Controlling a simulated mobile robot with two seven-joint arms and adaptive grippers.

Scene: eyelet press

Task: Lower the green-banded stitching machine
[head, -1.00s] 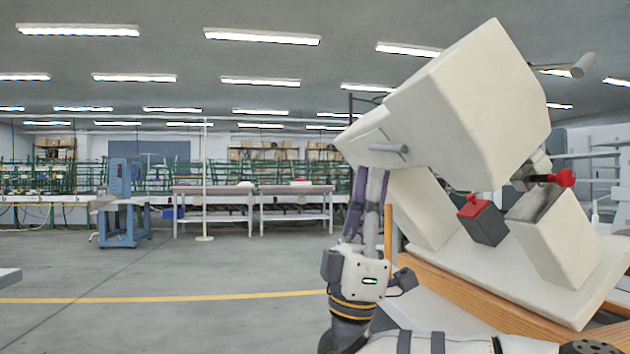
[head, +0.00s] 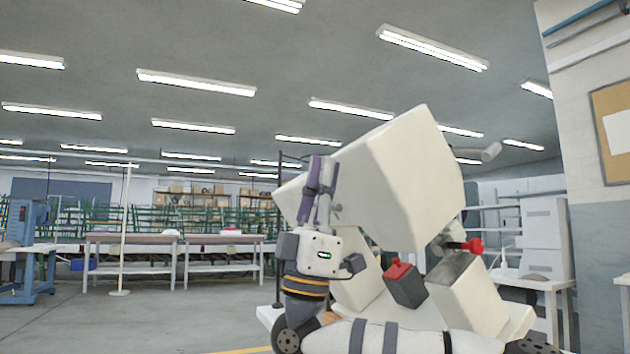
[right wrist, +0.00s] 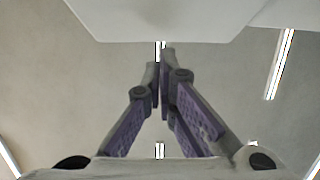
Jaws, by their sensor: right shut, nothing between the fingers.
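A large cream machine stands at right in the head view. Its blocky upper body (head: 405,185) is tilted up above a pale base (head: 515,318). No green band shows on the sides I see. My right gripper (head: 320,160) points upward in front of the machine's left end, with its purple fingers shut and empty. In the right wrist view the closed fingertips (right wrist: 162,58) are just below a pale surface (right wrist: 160,18), seemingly the machine's body; I cannot tell whether they touch. My left gripper is not in view.
A dark block with a red top (head: 403,285) and a red knob (head: 473,246) sit below the tilted body. Long tables (head: 130,238) and a blue machine (head: 28,225) stand further back at left. The floor (head: 150,325) between is clear.

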